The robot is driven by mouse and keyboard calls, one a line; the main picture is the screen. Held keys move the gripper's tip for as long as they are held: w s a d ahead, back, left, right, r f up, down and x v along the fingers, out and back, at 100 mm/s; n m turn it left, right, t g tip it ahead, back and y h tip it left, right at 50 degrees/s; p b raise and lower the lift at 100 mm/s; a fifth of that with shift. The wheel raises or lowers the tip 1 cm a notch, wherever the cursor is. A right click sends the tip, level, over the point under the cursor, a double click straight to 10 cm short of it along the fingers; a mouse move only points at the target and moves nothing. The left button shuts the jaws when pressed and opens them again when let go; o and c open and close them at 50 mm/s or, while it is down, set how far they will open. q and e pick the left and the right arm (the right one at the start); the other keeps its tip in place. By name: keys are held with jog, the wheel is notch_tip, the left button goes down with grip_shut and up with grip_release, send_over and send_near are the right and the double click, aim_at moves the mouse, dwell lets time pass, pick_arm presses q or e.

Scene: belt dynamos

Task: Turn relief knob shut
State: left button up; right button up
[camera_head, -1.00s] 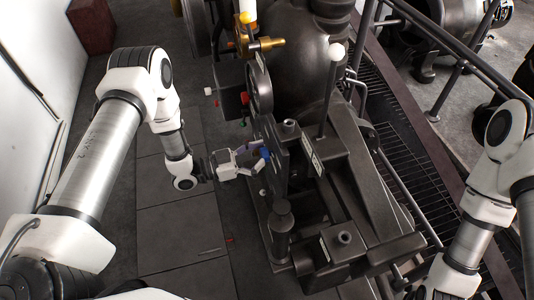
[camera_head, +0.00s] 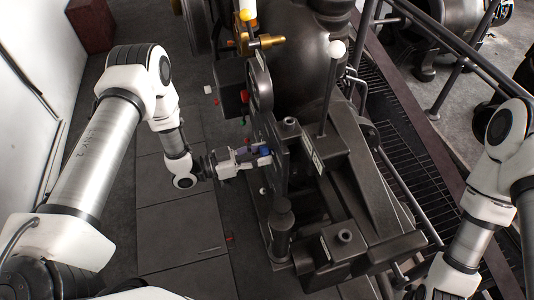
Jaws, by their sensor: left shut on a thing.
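A small blue knob (camera_head: 264,150) sits on the left side of the dark machine (camera_head: 283,165). I take it to be the relief knob. My left gripper (camera_head: 258,156) reaches it from the left and is shut on it, with the fingers on either side hiding part of it. My right arm (camera_head: 480,215) is at the right edge, and its gripper is not clearly shown.
A red knob (camera_head: 244,96) and a brass valve (camera_head: 262,42) are on the machine above my left gripper. A tall lever with a white ball (camera_head: 337,49) stands to the right. A metal railing (camera_head: 455,58) runs along the right. The tiled floor (camera_head: 182,228) at left is mostly clear.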

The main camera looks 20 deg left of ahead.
pick_arm(q)
jog(key=n+b, duration=0.2)
jog(key=n, duration=0.9)
jog(key=n+b, duration=0.2)
jog(key=n, duration=1)
jog(key=shift+s+d, duration=0.15)
jog(key=shift+n, duration=0.3)
jog(key=o, duration=1.1)
jog(key=shift+d+r, duration=0.1)
jog(key=shift+r, duration=0.05)
